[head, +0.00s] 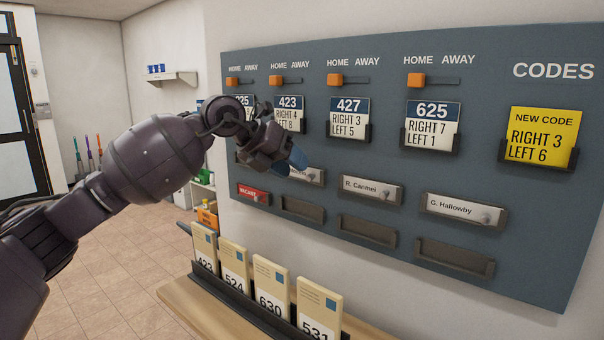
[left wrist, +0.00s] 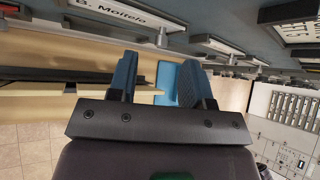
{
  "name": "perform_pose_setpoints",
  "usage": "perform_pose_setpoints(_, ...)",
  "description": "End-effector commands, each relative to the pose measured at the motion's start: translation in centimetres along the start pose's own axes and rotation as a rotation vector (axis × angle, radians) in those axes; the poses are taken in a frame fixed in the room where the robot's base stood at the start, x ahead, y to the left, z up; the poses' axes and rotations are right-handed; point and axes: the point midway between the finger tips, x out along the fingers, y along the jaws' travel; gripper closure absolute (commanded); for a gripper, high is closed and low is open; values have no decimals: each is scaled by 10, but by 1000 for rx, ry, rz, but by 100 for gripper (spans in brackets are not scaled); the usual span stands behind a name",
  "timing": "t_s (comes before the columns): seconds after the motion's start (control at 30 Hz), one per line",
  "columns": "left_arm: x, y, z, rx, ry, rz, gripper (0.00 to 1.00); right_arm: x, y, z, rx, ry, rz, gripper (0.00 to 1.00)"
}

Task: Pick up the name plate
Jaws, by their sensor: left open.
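Several name plates sit in holders on the grey wall board. In the head view they include R. Canmei (head: 363,188), G. Hallowby (head: 452,206) and a red VACANT plate (head: 248,193). Another white plate (head: 309,176) is partly hidden behind my left gripper (head: 291,163). In the left wrist view, a white name plate beginning "B." (left wrist: 125,18) shows at the top, with a small knob at its end. My left gripper (left wrist: 160,80) is open. No plate is visible between its blue-tipped fingers, which are close in front of the board. My right gripper is not in view.
Empty holders (head: 367,230) line the board's lower row. Above are code cards (head: 349,118), a yellow NEW CODE card (head: 541,136) and orange sliders (head: 334,80). Numbered cream cards (head: 271,288) stand in a dark rack on a wooden ledge (head: 190,300) below.

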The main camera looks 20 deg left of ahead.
Motion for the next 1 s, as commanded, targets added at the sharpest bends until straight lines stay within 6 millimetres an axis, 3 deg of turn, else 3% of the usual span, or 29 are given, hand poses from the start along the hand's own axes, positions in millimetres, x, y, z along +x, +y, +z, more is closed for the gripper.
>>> perform_pose_setpoints(0.23,34,-1,-3,-2,1,-2,55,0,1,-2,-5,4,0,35)
perform_pose_setpoints(0.5,39,-1,-3,-1,1,-1,55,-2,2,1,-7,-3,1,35)
perform_pose_setpoints(0.57,39,-1,-3,-1,1,-1,61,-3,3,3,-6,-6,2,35)
perform_pose_setpoints(0.8,39,-1,-3,-1,1,-1,98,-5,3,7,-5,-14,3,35)
perform_pose_setpoints(1.0,38,-1,-3,-1,1,-1,100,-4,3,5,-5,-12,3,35)
